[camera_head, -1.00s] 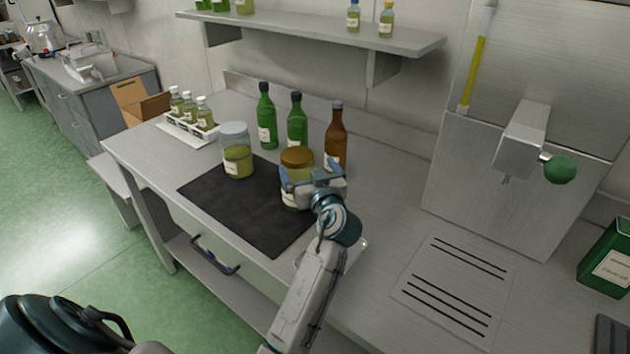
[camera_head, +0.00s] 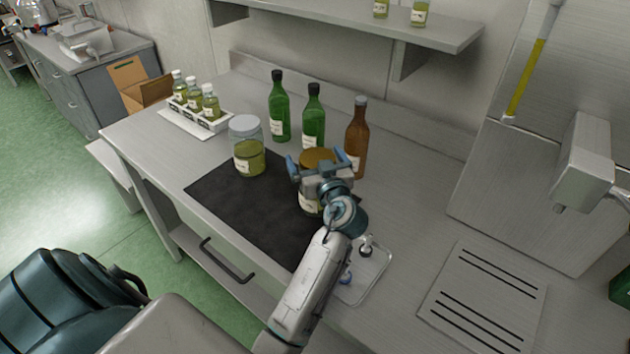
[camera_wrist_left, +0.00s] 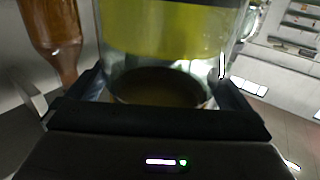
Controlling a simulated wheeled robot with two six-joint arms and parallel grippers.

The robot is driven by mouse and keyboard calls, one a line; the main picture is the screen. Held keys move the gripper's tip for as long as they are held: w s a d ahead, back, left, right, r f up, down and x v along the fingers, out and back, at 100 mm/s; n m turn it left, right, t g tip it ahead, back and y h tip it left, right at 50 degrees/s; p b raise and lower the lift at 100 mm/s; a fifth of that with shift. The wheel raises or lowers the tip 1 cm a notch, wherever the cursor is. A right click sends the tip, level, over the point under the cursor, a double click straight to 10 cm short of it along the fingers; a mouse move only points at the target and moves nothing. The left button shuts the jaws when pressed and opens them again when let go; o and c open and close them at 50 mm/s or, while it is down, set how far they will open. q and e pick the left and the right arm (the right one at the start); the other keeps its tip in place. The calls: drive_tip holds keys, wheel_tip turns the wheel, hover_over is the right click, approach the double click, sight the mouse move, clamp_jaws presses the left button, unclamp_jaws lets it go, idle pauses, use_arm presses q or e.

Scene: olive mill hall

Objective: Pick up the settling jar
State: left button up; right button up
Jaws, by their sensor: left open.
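Two glass jars of yellow-green liquid stand on the dark mat (camera_head: 235,215); I cannot tell by label which is the settling jar. One has a brown-gold lid (camera_head: 317,157) and a white label, and my left gripper (camera_head: 319,165) is around it, partly hiding it. The gripper's fingers are open, one on each side of the jar's top; contact is not clear. In the left wrist view this jar (camera_wrist_left: 165,35) fills the upper middle between the fingers (camera_wrist_left: 155,95). The other jar (camera_head: 247,150), with a grey lid, stands to its left. My right gripper is out of view.
Two green bottles (camera_head: 279,108) and a brown bottle (camera_head: 356,140) stand close behind the jars. A white rack of small bottles (camera_head: 215,122) is at the back left. A small tray (camera_head: 375,275) lies right of my forearm. A shelf (camera_head: 440,35) overhangs the back.

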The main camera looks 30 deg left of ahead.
use_arm(q)
drive_tip(key=shift+s+d+r, duration=0.5)
drive_tip(key=shift+d, duration=0.25)
drive_tip(key=c, duration=0.8)
drive_tip(key=shift+a+f, duration=0.1)
drive_tip(key=shift+a, duration=0.05)
drive_tip(key=c, duration=0.3)
drive_tip(key=shift+w, duration=0.1)
drive_tip(key=c, duration=1)
drive_tip(key=shift+a, duration=0.1)
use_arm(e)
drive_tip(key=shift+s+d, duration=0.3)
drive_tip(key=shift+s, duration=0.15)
